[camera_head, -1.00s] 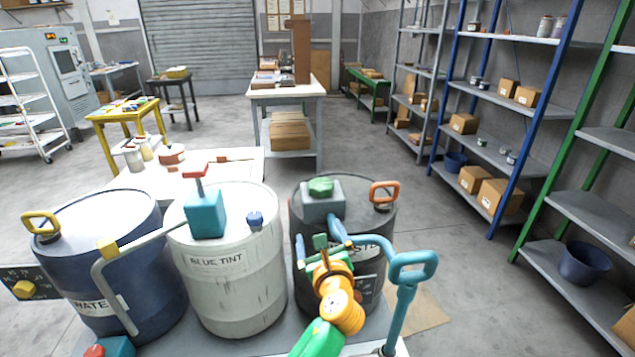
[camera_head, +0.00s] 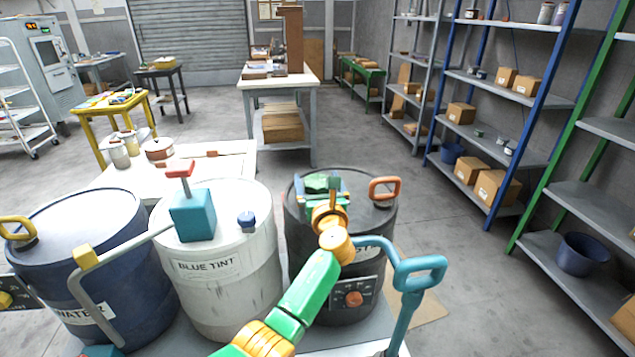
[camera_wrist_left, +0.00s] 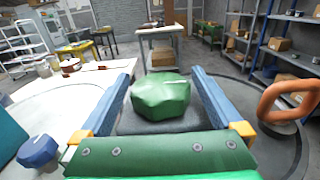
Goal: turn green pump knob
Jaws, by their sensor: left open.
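The green pump knob (camera_wrist_left: 160,96) is a faceted cap on a grey block, on top of the dark drum (camera_head: 372,222). In the head view the knob (camera_head: 316,181) is partly covered by my left gripper (camera_head: 321,186). In the left wrist view my left gripper (camera_wrist_left: 163,78) is open, with one blue finger on each side of the knob. Gaps show between the knob and both fingers, so it is not clasped. My right gripper is not in view.
An orange handle (camera_head: 384,190) stands on the drum's right, and a teal pump handle (camera_head: 420,270) in front of it. A white drum (camera_head: 235,285) with a teal box (camera_head: 192,215) and a blue cap (camera_head: 246,221) stands left. A blue drum (camera_head: 130,260) is farther left.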

